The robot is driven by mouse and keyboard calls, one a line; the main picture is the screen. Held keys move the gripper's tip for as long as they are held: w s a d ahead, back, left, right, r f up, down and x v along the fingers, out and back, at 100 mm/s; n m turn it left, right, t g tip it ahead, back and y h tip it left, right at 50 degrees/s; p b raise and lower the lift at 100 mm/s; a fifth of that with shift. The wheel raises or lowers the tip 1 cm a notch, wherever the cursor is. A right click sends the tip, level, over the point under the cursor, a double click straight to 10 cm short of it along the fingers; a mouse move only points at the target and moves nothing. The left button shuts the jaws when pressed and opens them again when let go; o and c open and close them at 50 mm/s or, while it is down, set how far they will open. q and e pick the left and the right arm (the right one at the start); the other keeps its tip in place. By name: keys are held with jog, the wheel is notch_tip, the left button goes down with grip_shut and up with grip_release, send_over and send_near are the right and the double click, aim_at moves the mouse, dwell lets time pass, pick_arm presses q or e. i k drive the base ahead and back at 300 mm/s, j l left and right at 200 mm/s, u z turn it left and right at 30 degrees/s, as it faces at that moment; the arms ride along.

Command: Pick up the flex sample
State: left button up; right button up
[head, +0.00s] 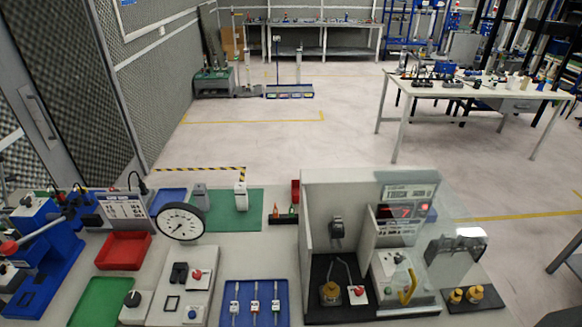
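I cannot tell for sure which thing is the flex sample. A blue tray (227,316) at the front of the bench holds three slim upright-looking metal pieces, the middle one (255,306) among them, with small coloured marks. A bent yellow piece (408,288) stands inside the right part of a grey test enclosure (316,215) with a clear cover. Neither of my grippers is in view.
A dial gauge (180,222) stands behind a grey control box (183,280). Brass weights (474,294) stand at right. Open floor lies beyond the bench.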

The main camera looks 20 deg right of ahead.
aim_at(337, 223)
jog(key=i+l, duration=0.2)
jog(key=i, duration=0.3)
jog(key=i+l, duration=0.15)
jog(key=i, duration=0.35)
